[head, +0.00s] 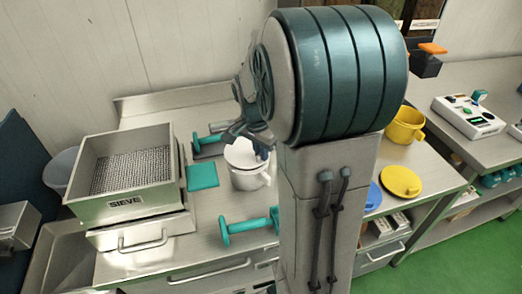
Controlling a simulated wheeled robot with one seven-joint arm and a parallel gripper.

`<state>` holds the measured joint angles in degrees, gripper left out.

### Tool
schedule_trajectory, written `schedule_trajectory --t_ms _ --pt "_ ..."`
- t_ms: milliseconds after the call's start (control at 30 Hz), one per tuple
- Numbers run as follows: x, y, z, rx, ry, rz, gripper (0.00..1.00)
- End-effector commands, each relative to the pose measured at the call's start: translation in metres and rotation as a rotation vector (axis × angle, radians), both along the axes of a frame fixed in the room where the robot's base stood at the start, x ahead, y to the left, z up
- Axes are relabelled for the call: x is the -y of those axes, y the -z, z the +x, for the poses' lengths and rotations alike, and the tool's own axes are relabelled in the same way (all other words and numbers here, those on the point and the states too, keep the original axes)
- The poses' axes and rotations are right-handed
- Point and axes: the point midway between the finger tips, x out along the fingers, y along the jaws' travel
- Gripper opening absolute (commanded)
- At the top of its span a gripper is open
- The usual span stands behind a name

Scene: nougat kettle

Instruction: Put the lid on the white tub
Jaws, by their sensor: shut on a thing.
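The white tub (248,181) stands upright on the steel bench, left of my arm. The white lid (242,153) is at the tub's mouth and looks slightly tilted. I cannot tell whether it rests on the rim or hangs just above it. My gripper (252,143) is directly over the tub and shut on the lid. My arm hides part of the grip and the tub's right side.
A steel sieve box (122,203) stands to the left. A teal pad (202,176) and teal dumbbell-shaped tools (248,225) lie near the tub. A yellow pot (405,125), yellow lid (401,182) and blue lid (373,197) are right of my arm.

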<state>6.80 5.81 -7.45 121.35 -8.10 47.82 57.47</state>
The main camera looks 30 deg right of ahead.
Motion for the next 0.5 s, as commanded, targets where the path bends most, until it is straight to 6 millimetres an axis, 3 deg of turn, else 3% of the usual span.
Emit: schedule_trajectory --t_ms 500 --pt "0.0001 0.0055 -0.0001 0.0 0.0 0.0 0.0"
